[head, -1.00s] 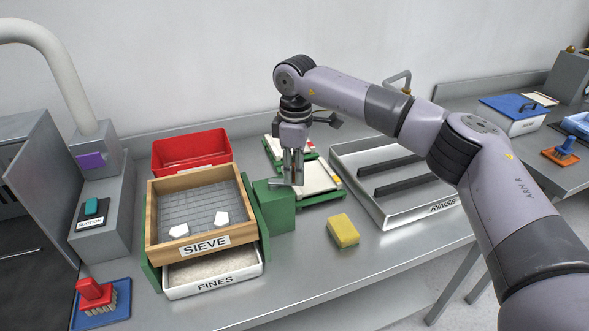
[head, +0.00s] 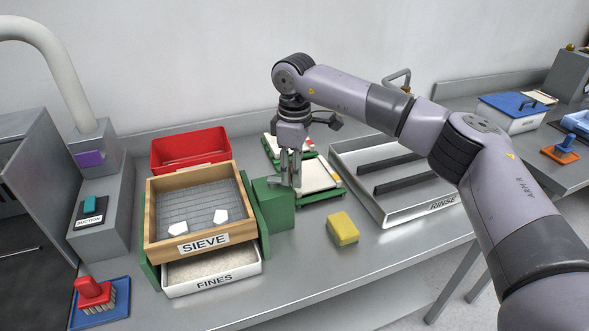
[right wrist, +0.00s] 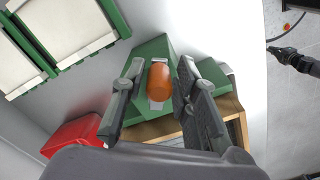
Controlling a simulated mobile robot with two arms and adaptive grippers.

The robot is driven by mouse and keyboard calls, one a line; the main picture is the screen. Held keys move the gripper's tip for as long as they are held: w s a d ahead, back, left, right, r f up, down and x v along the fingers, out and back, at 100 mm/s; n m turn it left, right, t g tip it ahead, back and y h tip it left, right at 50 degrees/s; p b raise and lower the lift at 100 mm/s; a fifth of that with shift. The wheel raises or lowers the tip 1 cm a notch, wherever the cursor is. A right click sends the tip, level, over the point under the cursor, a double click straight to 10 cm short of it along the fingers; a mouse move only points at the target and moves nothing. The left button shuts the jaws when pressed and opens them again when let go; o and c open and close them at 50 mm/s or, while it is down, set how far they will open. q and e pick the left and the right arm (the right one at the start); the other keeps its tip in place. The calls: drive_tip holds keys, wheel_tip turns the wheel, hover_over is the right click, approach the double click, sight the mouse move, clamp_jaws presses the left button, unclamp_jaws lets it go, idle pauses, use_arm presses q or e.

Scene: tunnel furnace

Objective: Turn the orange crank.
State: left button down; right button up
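The orange crank handle (right wrist: 160,82) shows in the right wrist view, between the two fingers of my right gripper (right wrist: 161,78). The fingers stand apart on either side of it, and I cannot tell whether either touches it. The crank belongs to the green box (head: 273,205) at the right side of the wooden sieve (head: 152,215). In the head view my right gripper (head: 291,172) points down beside this box, and its fingers hide the handle.
A white fines tray (head: 180,289) sits under the sieve, and a red bin (head: 190,149) stands behind it. A yellow sponge (head: 343,229), green-edged trays (head: 322,193) and the rinse tray (head: 420,213) lie to the right.

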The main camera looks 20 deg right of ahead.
drive_tip(key=shift+o, duration=1.1)
drive_tip(key=shift+r, duration=0.1)
drive_tip(key=shift+r, duration=0.25)
wheel_tip(320, 180, up, 11)
drive_tip(key=shift+r, duration=0.2)
